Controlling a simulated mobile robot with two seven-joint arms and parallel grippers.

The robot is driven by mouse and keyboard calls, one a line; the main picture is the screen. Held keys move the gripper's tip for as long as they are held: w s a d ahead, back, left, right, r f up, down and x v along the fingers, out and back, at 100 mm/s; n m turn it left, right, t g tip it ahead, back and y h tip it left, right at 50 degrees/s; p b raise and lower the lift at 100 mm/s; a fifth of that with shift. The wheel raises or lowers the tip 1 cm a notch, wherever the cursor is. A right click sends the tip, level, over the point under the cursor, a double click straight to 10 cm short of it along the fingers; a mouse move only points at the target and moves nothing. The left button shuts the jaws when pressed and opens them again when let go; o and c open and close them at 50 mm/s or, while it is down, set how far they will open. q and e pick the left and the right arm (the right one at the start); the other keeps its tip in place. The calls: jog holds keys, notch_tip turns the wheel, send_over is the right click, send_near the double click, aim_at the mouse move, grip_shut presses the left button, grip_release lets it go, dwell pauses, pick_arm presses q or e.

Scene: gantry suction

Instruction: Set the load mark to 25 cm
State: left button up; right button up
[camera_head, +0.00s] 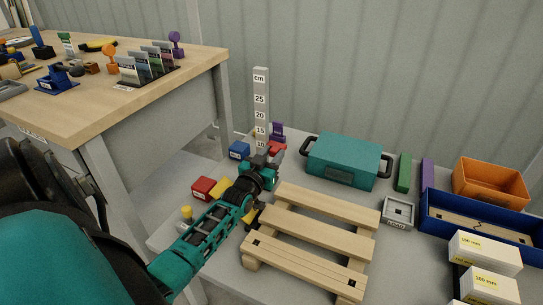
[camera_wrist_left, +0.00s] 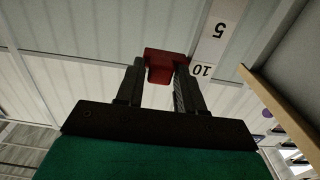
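The grey scale post (camera_head: 261,100), marked in cm with labels up to 25, stands upright at the back of the grey bench. A red load mark (camera_head: 279,148) sits low on it, by the 10 label. In the left wrist view the red load mark (camera_wrist_left: 165,58) is beside the 10 on the scale (camera_wrist_left: 216,40). My left gripper (camera_head: 268,158) reaches the mark from the front. In the wrist view its two dark fingers (camera_wrist_left: 160,75) stand close on both sides of the mark's tab and appear shut on it. My right gripper is not in view.
A wooden pallet (camera_head: 310,243) lies right of my left arm. A teal case (camera_head: 343,157) stands behind it. Small blue (camera_head: 239,150) and red (camera_head: 204,188) blocks are near the arm. A blue tray (camera_head: 437,216) and an orange bin (camera_head: 489,182) are at right. A wooden table (camera_head: 110,105) stands left.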

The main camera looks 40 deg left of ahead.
pick_arm(q)
grip_shut()
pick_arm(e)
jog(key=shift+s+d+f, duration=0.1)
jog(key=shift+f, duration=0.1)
pick_arm(q)
notch_tip(320, 180, up, 16)
jog(key=p, duration=1.5)
jog(key=shift+f, duration=0.25)
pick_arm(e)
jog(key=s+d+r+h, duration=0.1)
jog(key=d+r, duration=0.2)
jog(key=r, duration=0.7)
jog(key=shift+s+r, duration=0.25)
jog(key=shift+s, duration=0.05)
pick_arm(q)
jog(key=shift+o, duration=1.7)
grip_release()
